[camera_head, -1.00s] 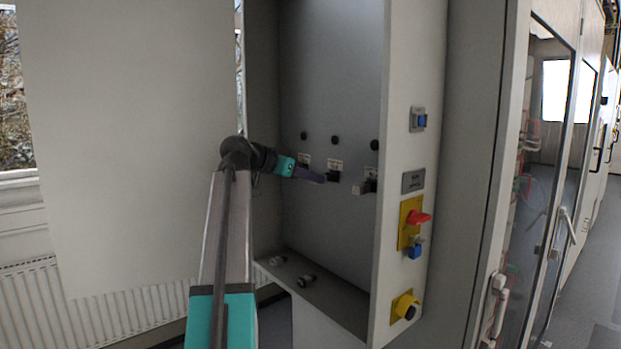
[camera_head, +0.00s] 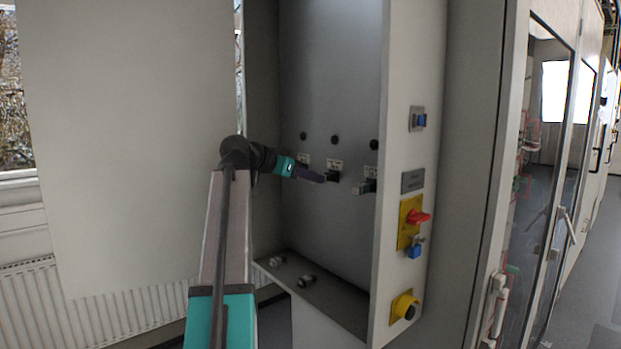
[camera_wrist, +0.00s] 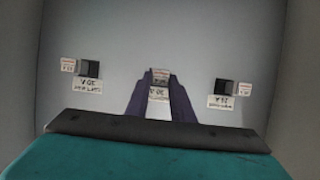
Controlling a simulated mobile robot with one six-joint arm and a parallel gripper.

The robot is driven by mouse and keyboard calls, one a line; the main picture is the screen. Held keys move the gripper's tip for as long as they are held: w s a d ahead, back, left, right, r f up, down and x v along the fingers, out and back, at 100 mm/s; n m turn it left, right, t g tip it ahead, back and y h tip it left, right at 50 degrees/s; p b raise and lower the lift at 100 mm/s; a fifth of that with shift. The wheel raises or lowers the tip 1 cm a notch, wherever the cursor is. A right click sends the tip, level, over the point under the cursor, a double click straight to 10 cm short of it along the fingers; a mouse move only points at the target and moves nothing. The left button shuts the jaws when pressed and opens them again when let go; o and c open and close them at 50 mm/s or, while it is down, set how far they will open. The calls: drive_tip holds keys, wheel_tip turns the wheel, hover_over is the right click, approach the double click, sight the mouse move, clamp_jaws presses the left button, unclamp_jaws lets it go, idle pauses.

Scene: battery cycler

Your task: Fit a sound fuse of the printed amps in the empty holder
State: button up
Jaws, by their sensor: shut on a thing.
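Three black fuse holders sit in a row on the cabinet's back wall: left (camera_head: 304,162), middle (camera_head: 332,177) and right (camera_head: 370,186). Each has a white printed label by it, too small to read surely. My gripper (camera_head: 322,179) reaches in from the left to the middle holder. In the wrist view its purple fingers (camera_wrist: 160,82) are shut on a small pale piece (camera_wrist: 160,73) with print on it, in front of the middle holder. The fingers hide part of it. Two small cylinders (camera_head: 277,261) (camera_head: 307,281), perhaps fuses, lie on the cabinet floor.
The cabinet's right side panel carries a red switch (camera_head: 418,216) on yellow, blue parts and a yellow-based knob (camera_head: 404,307). Black round knobs (camera_head: 334,140) sit above the holders. The open cabinet door (camera_head: 130,150) stands at left.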

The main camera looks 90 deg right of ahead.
drive_tip(key=shift+s+d, duration=0.55)
drive_tip(key=shift+s, duration=0.05)
idle(1.2)
drive_tip(key=o, duration=1)
drive_tip(key=shift+o, duration=0.2)
drive_tip(key=shift+w+a, duration=0.1)
drive_tip(key=b+v, duration=0.4)
drive_tip(key=v, duration=0.9)
drive_tip(key=shift+w+a, duration=0.2)
drive_tip(key=shift+w, duration=0.05)
drive_tip(key=shift+r, duration=0.1)
